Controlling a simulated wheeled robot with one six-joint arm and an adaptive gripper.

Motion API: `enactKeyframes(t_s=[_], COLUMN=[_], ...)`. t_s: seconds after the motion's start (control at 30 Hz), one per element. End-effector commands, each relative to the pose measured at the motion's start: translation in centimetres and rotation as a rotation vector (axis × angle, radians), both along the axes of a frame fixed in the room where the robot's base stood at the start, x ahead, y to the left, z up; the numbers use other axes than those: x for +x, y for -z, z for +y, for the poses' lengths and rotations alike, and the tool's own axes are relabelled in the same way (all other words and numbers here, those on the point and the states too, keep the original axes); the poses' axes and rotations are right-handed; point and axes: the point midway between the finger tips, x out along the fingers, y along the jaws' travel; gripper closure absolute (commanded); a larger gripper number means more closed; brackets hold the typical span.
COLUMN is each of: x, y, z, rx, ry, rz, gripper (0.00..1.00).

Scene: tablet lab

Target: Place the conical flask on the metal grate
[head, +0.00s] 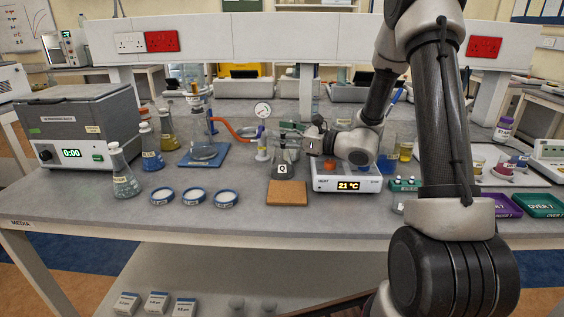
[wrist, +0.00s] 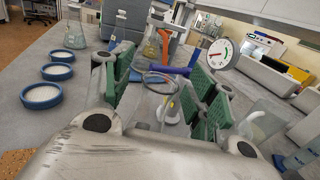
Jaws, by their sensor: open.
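A clear vessel marked Q (head: 283,168) stands at the back edge of a cork mat (head: 287,193) in the head view. My gripper (head: 290,132) is just above it and hides its top, so I cannot tell its full shape. In the wrist view my gripper (wrist: 160,88) is open, its green-padded fingers apart and nothing clearly held. Labelled conical flasks stand at the left: one with pale green contents (head: 123,178), one blue (head: 151,150), one yellow (head: 168,135).
Three blue-rimmed dishes (head: 193,197) lie at the front left. A red hose and a gauge (head: 262,110) stand near my gripper. A hotplate (head: 346,180) reading 21 °C is on the right. A grey bath (head: 82,122) fills the left.

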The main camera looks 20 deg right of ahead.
Motion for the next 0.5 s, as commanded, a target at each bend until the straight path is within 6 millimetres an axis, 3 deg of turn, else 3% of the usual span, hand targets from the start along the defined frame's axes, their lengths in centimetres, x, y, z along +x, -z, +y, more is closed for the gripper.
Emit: enactKeyframes(t_s=[0.17, 0.43, 0.5], x=[0.0, -0.02, -0.02], y=[0.01, 0.0, 0.0], z=[-0.04, -0.05, -0.05], rx=[0.0, 0.0, 0.0], ry=[0.0, 0.0, 0.0], rz=[0.0, 0.0, 0.0], gripper=[0.46, 0.95, 1.0])
